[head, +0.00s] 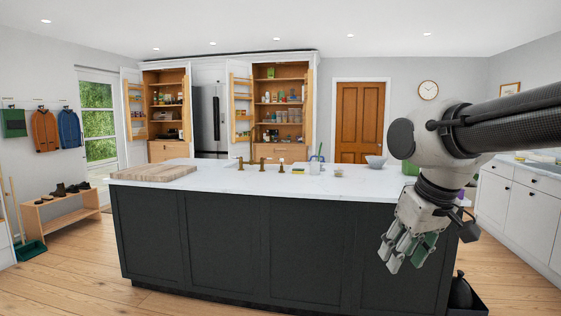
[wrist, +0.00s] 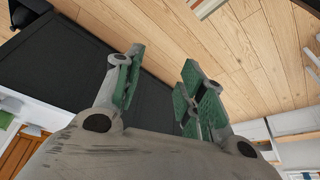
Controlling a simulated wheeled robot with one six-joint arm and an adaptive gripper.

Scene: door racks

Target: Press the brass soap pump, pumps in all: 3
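Three small brass fittings stand on the white top of the dark kitchen island (head: 215,178) in the head view: a left one (head: 240,163), a middle one (head: 262,164) and a right one (head: 281,166). They are too small to tell surely which is the soap pump. My gripper (head: 403,258) hangs fingers down at the right, in front of the island's dark side and well away from the brass fittings. In the wrist view its green-padded fingers (wrist: 160,80) are spread apart with nothing between them. No brass fitting shows in the wrist view.
A wooden board (head: 153,172) lies on the island's left end. A grey bowl (head: 376,162) and a small jar (head: 338,173) stand right of the fittings. A black bin (head: 467,297) is by the island's right end.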

